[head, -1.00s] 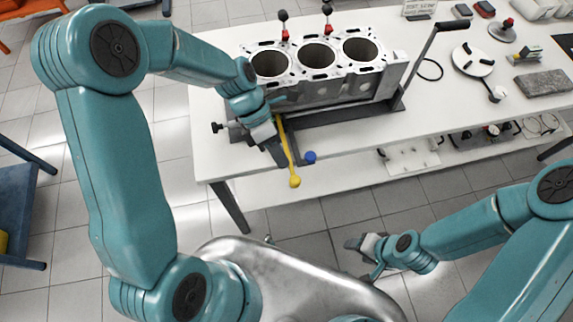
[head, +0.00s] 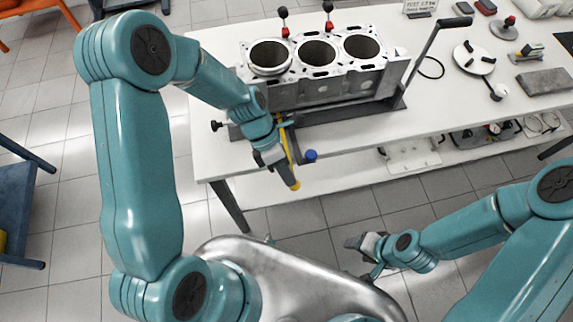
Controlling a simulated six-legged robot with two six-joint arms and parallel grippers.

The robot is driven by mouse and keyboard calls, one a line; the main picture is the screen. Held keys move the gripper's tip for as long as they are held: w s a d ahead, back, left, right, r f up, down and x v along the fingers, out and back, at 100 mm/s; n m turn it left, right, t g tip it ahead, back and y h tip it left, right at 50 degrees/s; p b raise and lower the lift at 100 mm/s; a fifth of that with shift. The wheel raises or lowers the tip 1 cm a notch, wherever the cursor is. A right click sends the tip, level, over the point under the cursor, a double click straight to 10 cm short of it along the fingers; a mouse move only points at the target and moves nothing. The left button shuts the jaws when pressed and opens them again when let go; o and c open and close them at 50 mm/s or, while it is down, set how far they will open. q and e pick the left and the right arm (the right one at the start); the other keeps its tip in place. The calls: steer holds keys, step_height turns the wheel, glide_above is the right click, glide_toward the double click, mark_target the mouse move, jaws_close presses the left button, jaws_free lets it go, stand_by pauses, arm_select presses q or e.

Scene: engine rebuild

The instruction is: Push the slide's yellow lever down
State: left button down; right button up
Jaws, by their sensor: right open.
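The yellow lever (head: 291,163) sticks out past the table's front edge and slopes down toward me, its round knob (head: 295,185) at the low end. It belongs to the dark slide (head: 345,127) under the engine block (head: 322,88). My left gripper (head: 282,172) points down at the lever, close against its left side near the knob. Its fingers are partly hidden by its own body, so I cannot tell whether it touches the lever or is open. My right gripper (head: 357,243) is open and empty, low in front of the table over the floor.
A blue knob (head: 311,155) sits just right of the lever. The white table (head: 455,118) holds a round fixture (head: 474,58) and a grey block (head: 543,82). A lower shelf (head: 345,178) runs underneath.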

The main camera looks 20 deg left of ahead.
arm_select(q)
steer(key=shift+s+f, duration=0.2)
steer(key=shift+f, duration=0.8)
steer(key=a+r+p, duration=0.3)
steer(key=a+r, duration=0.2)
steer(key=r, duration=0.9)
steer(key=shift+w+a, duration=0.15)
steer(key=shift+w, duration=0.25)
steer(key=shift+w+a+f, duration=0.1)
steer(key=shift+f, duration=0.05)
